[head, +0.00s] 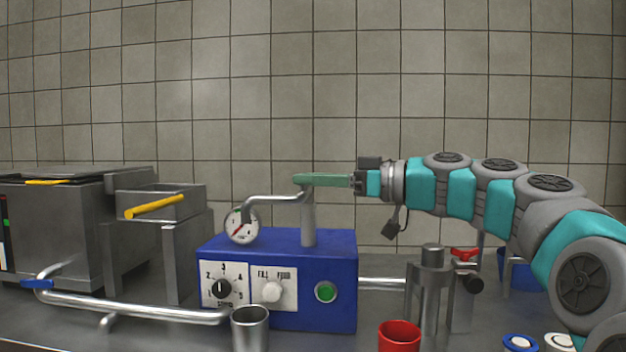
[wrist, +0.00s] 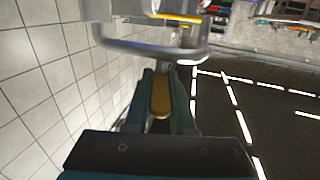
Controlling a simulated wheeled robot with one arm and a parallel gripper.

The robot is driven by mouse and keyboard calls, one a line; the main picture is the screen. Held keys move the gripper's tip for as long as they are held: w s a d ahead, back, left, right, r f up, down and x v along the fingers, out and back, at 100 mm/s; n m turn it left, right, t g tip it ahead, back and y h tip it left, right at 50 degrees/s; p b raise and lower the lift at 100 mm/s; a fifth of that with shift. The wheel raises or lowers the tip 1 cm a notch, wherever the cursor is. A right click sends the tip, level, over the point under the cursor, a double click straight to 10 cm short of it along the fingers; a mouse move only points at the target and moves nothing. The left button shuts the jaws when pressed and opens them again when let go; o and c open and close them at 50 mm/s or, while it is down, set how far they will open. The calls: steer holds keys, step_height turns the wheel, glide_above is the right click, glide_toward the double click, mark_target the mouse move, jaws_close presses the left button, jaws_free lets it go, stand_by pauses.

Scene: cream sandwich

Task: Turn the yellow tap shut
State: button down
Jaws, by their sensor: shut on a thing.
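My gripper (head: 302,180) reaches in from the right, level, above the blue machine (head: 290,248). Its green fingers are at the top of the upright metal post (head: 308,218). In the wrist view the gripper (wrist: 162,74) is shut on the yellow tap (wrist: 161,100), whose rounded lever lies lengthwise between the fingers. In the head view the near finger hides the yellow tap. A bent metal pipe (head: 272,199) runs left from the post to a gauge; it also crosses just beyond the fingertips in the wrist view (wrist: 150,52).
A white gauge (head: 241,226) stands by the machine. A metal cup (head: 250,328) and a red cup (head: 399,338) are in front. A blue-handled pipe (head: 130,308) and metal bins with a yellow bar (head: 155,206) are left. A red-handled valve (head: 464,254) stands right, under my arm.

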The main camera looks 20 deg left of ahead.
steer(key=shift+w, duration=0.1)
stand_by(0.3)
steer(key=shift+w+r+n+g+p, duration=0.2)
steer(key=shift+n+g, duration=0.25)
steer(key=shift+g, duration=0.3)
steer(key=shift+s+r+n+g+p, duration=0.1)
steer(key=shift+n+g+p, duration=0.15)
steer(key=shift+n+g, duration=0.35)
steer(key=shift+w+n+g+p, duration=0.1)
steer(key=shift+n+g+p, duration=0.25)
steer(key=shift+g, duration=0.4)
steer(key=shift+f, duration=0.1)
steer(key=shift+f+g+h, duration=0.1)
steer(key=shift+g+h, duration=0.2)
steer(key=c, duration=0.8)
jaws_free()
steer(key=shift+f, duration=0.15)
steer(key=shift+o, duration=0.2)
